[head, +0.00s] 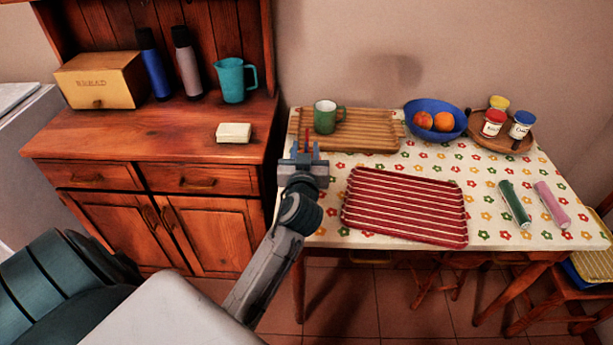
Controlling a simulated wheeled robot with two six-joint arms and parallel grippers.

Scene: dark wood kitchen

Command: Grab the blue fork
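I cannot make out a blue fork anywhere in the head view. My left gripper (303,152) is at the left edge of the table, in front of the wooden slatted tray. It points away from me toward the wall. Small blue-grey and red parts show at its tip, too small to tell whether they are fingers or something held. I cannot tell whether it is open or shut. My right gripper is not in view.
The table (400,160) bears a wooden tray (372,140) with a green mug (325,117), a red striped tray (404,206), a blue fruit bowl (458,125), jars (492,124) and two rolls (514,204). A cabinet (165,130) stands left, holding a breadbox (100,80) and teal jug (231,80).

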